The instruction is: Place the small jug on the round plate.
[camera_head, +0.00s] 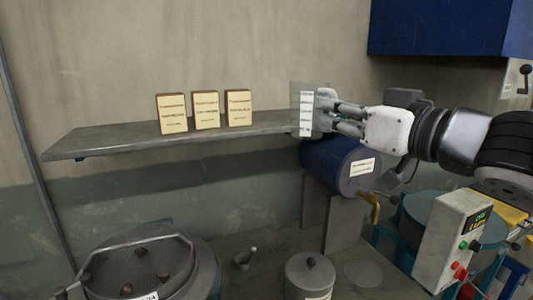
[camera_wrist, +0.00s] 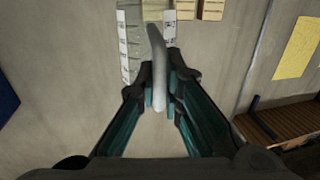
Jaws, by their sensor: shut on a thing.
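The small jug (camera_head: 297,100) is greenish-grey and see-through, with a white marked scale strip. It stands upright at the right end of the shelf; I cannot tell whether its base touches the shelf. My gripper (camera_head: 335,117) reaches it from the right. In the wrist view, my gripper (camera_wrist: 161,95) is shut on the jug's pale curved handle, and the jug body (camera_wrist: 142,50) lies beyond the fingers. A flat grey disc, apparently the round plate (camera_head: 363,272), lies bare on the lower surface, below and right of the jug.
Several cream-fronted boxes, three in all, stand on the shelf (camera_head: 110,142). A blue drum (camera_head: 335,168) sits just below the shelf end. A lidded pot (camera_head: 310,277) is left of the plate, with a small mortar (camera_head: 243,259) farther left. A control box (camera_head: 455,240) stands right.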

